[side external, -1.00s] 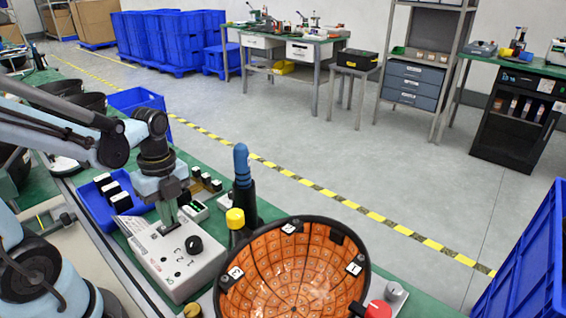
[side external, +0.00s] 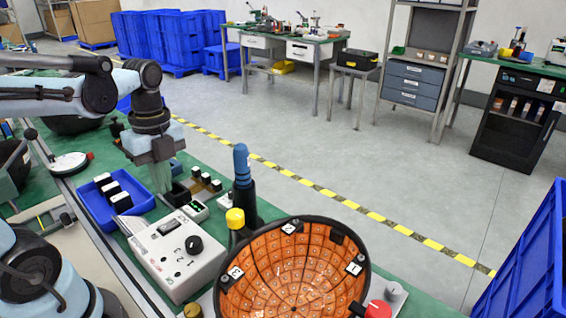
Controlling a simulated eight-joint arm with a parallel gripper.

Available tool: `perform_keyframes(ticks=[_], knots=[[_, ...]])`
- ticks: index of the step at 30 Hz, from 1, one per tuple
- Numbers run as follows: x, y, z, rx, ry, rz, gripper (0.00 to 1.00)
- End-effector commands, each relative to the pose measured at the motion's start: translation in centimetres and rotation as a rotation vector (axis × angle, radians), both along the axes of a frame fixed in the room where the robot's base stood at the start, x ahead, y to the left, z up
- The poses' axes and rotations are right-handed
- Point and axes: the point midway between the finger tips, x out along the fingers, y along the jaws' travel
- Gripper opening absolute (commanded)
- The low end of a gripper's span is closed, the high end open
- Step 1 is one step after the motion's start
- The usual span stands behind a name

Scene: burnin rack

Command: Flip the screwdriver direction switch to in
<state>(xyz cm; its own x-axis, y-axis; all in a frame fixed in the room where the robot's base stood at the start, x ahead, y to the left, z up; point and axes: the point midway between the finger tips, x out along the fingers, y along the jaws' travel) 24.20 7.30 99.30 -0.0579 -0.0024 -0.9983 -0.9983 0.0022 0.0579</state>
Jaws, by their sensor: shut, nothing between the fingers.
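A white control box (side external: 180,270) stands on the green bench. It has a dark switch (side external: 168,227) near its far edge, a black round knob (side external: 194,244) and printed numbers. I cannot read from this view which way the switch is set, nor tell for sure that it is the direction switch. A screwdriver-like tool with a blue top and black body (side external: 242,180) stands upright beside the orange bowl. My gripper (side external: 162,190) points down, shut and empty, beyond the box's far edge and apart from the switch.
A blue tray (side external: 95,207) with black-and-white parts lies left of my gripper. Small blocks (side external: 205,180) stand to its right. A black bowl with an orange gridded inside (side external: 290,270) and a yellow-capped post (side external: 235,218) stand right of the box.

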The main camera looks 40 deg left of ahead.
Motion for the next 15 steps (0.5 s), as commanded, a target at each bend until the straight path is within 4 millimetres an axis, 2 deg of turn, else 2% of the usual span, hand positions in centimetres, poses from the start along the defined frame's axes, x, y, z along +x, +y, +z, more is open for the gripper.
perform_keyframes(ticks=[9, 15], knots=[[0.3, 0.0, 4.4, 0.000, 0.000, 0.000, 0.00], [0.4, 0.0, 5.7, 0.000, 0.000, 0.000, 0.00]])
